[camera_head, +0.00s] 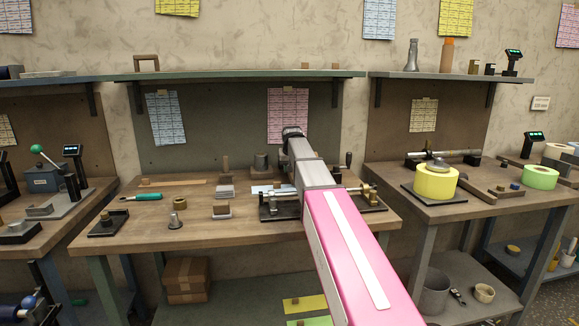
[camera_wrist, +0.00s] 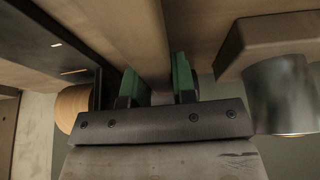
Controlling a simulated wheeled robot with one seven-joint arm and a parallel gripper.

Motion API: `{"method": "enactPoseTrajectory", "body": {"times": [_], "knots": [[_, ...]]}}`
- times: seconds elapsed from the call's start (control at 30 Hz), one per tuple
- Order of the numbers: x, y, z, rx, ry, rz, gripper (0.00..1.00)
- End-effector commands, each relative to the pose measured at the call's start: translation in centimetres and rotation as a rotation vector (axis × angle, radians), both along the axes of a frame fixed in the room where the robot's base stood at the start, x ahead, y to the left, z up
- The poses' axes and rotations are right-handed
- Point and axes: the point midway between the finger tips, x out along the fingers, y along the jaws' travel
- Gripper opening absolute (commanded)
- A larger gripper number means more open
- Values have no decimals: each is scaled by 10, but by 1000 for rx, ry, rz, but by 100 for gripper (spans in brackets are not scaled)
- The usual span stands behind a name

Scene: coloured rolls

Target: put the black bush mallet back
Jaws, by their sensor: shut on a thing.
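My arm reaches over the middle bench in the head view and hides its own fingertips there. In the wrist view my gripper (camera_wrist: 160,85) has its two green fingers shut on a wooden handle (camera_wrist: 138,45), which runs away between them toward the top of the picture. No black mallet head shows clearly on this handle, so I cannot tell from these views alone that it is the black bush mallet. A long black part (camera_wrist: 45,45) and a round wooden end (camera_wrist: 72,104) are left of the fingers.
A grey metal cylinder (camera_wrist: 282,95) is close on the right in the wrist view. The middle bench (camera_head: 150,215) carries a green-handled tool (camera_head: 142,197), a black-based block (camera_head: 108,224) and other small parts. A yellow roll (camera_head: 436,183) stands on the right bench. A shelf (camera_head: 230,76) runs above.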

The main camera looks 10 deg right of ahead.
Motion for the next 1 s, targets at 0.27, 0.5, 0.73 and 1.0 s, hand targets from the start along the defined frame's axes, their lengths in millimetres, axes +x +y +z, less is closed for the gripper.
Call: {"method": "enactPoseTrajectory", "body": {"times": [0.27, 0.5, 0.73, 1.0], "knots": [[0, 0, 0, 0, -1, 0, 0], [0, 0, -3, 0, -1, 0, 0], [0, 0, -7, 0, 0, 0, 0], [0, 0, -11, 0, 0, 0, 0]]}}
